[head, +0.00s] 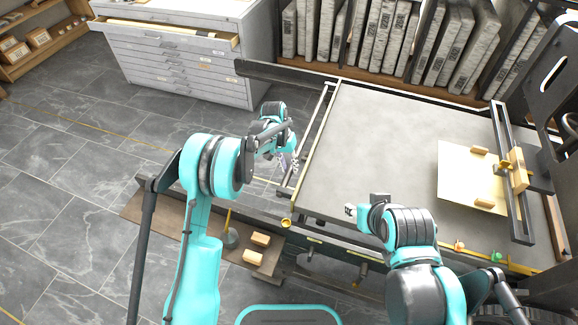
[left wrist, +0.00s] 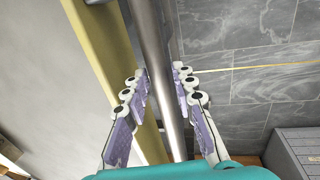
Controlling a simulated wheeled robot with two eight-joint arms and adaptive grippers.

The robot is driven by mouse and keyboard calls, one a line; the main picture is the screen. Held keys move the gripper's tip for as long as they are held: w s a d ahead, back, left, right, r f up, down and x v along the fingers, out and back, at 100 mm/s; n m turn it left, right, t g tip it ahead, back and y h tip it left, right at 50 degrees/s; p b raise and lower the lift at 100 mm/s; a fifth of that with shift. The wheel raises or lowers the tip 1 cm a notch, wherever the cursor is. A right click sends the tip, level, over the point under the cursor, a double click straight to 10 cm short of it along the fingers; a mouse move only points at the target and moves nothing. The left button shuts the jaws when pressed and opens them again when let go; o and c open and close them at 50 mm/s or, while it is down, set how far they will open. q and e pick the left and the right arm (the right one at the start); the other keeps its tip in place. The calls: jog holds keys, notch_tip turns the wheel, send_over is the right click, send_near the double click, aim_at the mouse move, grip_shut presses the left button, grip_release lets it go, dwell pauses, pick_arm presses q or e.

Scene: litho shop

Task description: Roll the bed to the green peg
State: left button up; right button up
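The bed (head: 375,130) is a large flat grey slab on the press. A silver push bar (head: 318,122) runs along its left end and also shows in the left wrist view (left wrist: 150,40). My left gripper (head: 291,163) is at this bar. In the left wrist view its fingers (left wrist: 160,72) stand apart on either side of the bar, with small gaps visible. The green peg (head: 497,255) is on the front rail at the right, with an orange peg (head: 459,245) to its left. My right gripper (head: 352,210) is over the bed's front edge; its finger state is unclear.
A tan sheet or stone (head: 457,187) lies on the bed at the right beside a dark crossbar (head: 507,160). A low shelf (head: 190,228) with wooden blocks is front left. A drawer cabinet (head: 180,65) has its top drawer open. Slabs (head: 390,35) stand behind. Left floor is clear.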

pick_arm(q)
jog(key=shift+o, duration=0.4)
notch_tip(320, 180, up, 12)
jog(key=a, duration=0.2)
jog(key=shift+w, duration=0.4)
jog(key=shift+a, duration=0.15)
jog(key=s+a+r+n+t, duration=0.1)
jog(key=s+a+r+t, duration=0.1)
jog(key=s+a+r, duration=0.4)
jog(key=s+a+r+n+t, duration=0.1)
jog(key=s+a+r+t, duration=0.15)
jog(key=s+r, duration=0.5)
jog(key=s+a+f+n+t+y, duration=0.1)
jog(key=s+a+f, duration=0.1)
jog(key=s, duration=0.6)
jog(key=s+a+f+n+t+y, duration=0.1)
jog(key=s+a+t, duration=0.1)
jog(key=s+a, duration=0.3)
jog(key=s, duration=0.4)
jog(key=shift+a+f, duration=0.25)
jog(key=shift+f, duration=0.15)
